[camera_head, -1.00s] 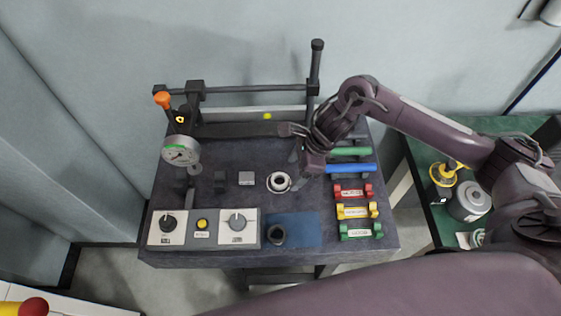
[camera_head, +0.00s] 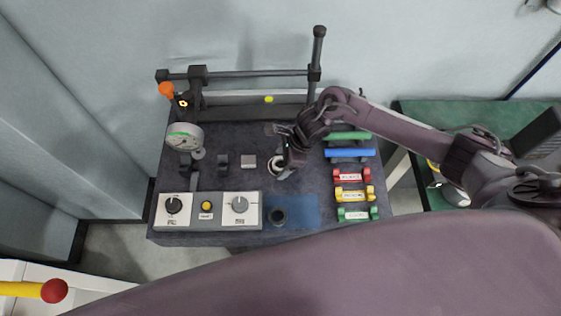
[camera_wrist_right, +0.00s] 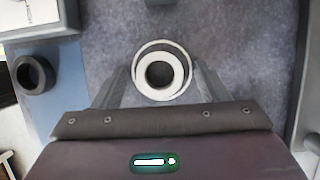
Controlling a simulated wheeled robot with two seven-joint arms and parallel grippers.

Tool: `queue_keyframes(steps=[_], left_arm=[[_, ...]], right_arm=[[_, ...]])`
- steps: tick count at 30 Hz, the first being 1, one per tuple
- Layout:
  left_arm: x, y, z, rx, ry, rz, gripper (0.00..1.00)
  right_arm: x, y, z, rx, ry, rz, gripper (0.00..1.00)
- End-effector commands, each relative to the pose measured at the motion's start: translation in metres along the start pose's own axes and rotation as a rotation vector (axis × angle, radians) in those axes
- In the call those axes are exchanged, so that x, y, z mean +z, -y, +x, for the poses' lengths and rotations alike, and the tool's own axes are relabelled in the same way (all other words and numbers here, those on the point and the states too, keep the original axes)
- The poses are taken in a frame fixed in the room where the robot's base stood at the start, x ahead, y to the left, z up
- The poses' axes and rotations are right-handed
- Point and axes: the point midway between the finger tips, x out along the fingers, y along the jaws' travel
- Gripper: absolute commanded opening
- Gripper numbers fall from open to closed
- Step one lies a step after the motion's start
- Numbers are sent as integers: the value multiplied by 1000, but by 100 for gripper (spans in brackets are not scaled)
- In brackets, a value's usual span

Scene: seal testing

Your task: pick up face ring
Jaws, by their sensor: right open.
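The white face ring (camera_head: 273,164) lies on the dark bench top, left of the coloured racks. My right gripper (camera_head: 285,172) is low over it and covers its right part in the head view. In the right wrist view the face ring (camera_wrist_right: 183,72) shows as a pale ring with a grey centre, between the two spread fingers of my right gripper (camera_wrist_right: 162,80). The gripper is open, with a finger to each side of the ring; I cannot tell whether either touches it. My left gripper is not in view.
A dark ring (camera_head: 278,215) sits on a blue mat (camera_head: 305,211) in front. A control panel (camera_head: 223,205) is front left. Blue (camera_head: 350,153) and red (camera_head: 352,176) racks stand right.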

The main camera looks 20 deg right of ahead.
Motion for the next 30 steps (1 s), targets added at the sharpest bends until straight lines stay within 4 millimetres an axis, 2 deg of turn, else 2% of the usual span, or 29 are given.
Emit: queue_keyframes(steps=[3,15,24,30], left_arm=[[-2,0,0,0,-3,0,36],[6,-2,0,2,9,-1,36],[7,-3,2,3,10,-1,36],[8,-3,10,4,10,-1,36]], right_arm=[[0,0,0,0,0,0,65],[0,0,-1,-1,0,0,14],[2,1,-4,-2,2,-1,14],[10,2,-26,-5,1,-4,14]])
